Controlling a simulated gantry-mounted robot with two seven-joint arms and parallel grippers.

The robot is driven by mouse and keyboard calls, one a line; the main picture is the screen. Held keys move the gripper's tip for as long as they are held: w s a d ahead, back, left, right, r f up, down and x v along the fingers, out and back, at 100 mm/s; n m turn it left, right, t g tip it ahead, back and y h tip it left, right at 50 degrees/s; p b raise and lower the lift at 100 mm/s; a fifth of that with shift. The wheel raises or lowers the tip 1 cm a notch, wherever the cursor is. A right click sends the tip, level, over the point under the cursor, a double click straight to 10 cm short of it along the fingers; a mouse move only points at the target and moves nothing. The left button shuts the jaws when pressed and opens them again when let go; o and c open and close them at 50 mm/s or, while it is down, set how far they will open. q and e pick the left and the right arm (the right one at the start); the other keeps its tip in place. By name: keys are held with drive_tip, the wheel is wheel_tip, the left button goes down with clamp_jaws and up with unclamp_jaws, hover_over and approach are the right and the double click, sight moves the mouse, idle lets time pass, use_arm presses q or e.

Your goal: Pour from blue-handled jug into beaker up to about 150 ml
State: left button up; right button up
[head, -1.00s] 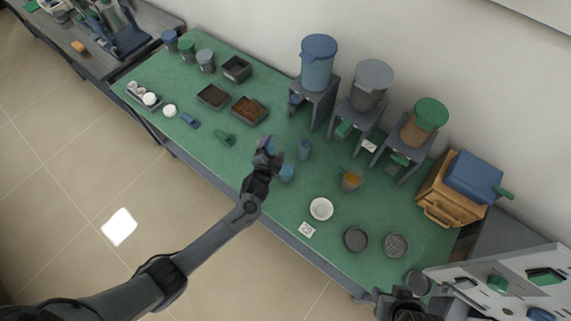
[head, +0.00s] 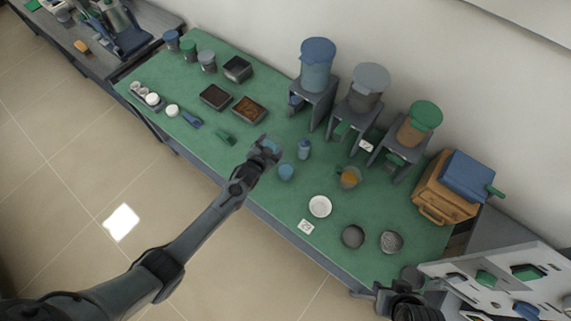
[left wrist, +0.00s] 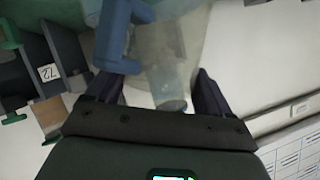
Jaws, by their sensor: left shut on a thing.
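My left gripper (head: 262,155) is shut on the blue-handled jug (head: 270,147) and holds it near the front edge of the green bench. In the left wrist view the clear jug (left wrist: 170,45) fills the space between the fingers (left wrist: 157,90), with its blue handle (left wrist: 113,35) to the left. Its fill level cannot be read. A small blue-tinted vessel (head: 286,172), perhaps the beaker, stands on the bench just right of the gripper, apart from the jug. Its marks are too small to read. My right gripper (head: 384,298) is at the bottom right; its fingers are unclear.
A blue bottle (head: 304,149) and a vessel with amber contents (head: 349,178) stand further right. Dispensers on stands (head: 317,70) line the back.

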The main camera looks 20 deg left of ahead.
idle(0.3)
use_arm(q)
drive_tip(key=shift+a, duration=0.1)
drive_tip(key=shift+r+n+h, duration=0.1)
drive_tip(key=shift+n+h, duration=0.3)
drive_tip(key=shift+n, duration=0.1)
drive_tip(key=shift+w+a+n+g+h+p, duration=0.1)
drive_tip(key=shift+n+g+h+p, duration=0.3)
drive_tip(key=shift+n+h, duration=0.15)
drive_tip(key=shift+f+n+h, duration=0.25)
drive_tip(key=shift+n, duration=0.1)
drive_tip(key=shift+f+n, duration=0.1)
drive_tip(key=shift+n, duration=0.2)
